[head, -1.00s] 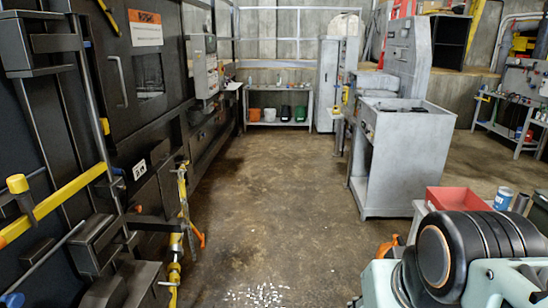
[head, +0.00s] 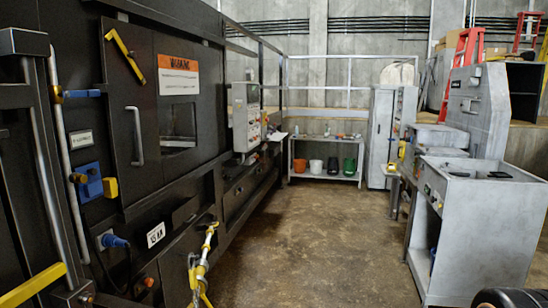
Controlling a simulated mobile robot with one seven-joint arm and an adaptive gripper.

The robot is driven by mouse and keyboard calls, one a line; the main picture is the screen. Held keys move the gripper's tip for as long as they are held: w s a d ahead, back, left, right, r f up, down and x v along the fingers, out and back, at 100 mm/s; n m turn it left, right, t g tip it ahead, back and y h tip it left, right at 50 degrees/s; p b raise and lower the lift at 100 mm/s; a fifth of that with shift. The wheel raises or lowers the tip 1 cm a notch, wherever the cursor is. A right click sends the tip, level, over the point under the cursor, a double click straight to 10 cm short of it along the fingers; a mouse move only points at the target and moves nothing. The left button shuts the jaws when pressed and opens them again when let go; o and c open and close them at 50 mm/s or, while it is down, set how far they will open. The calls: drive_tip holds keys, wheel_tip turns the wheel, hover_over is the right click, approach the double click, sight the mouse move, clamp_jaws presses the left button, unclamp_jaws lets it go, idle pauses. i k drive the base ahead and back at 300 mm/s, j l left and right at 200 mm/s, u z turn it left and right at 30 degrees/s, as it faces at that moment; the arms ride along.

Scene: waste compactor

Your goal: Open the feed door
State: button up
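The likely feed door is a dark panel (head: 160,185) in the black machine wall at the left. It appears shut. It has a vertical grey handle (head: 137,137) on its left side and a small window (head: 179,124) beside it. An orange and white warning sign (head: 179,75) is above the window. A yellow lever (head: 125,57) slants across the door's upper left corner. My gripper is not in view. Only a dark rounded piece, probably of my arm, shows at the bottom right corner.
A control box (head: 246,117) juts from the wall beyond the door. A yellow jointed fixture (head: 203,262) sticks out below it. A grey machine cabinet (head: 480,225) stands at the right. A shelf with buckets (head: 325,170) is at the back. The middle floor is clear.

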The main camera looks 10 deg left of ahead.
sight(177, 81)
drive_tip(key=i+u, duration=0.2)
drive_tip(key=i, duration=0.35)
drive_tip(key=i+l+u, duration=0.2)
drive_tip(key=i, duration=0.35)
drive_tip(key=i+j+u, duration=0.1)
drive_tip(key=i+u, duration=0.8)
drive_tip(key=k, duration=0.05)
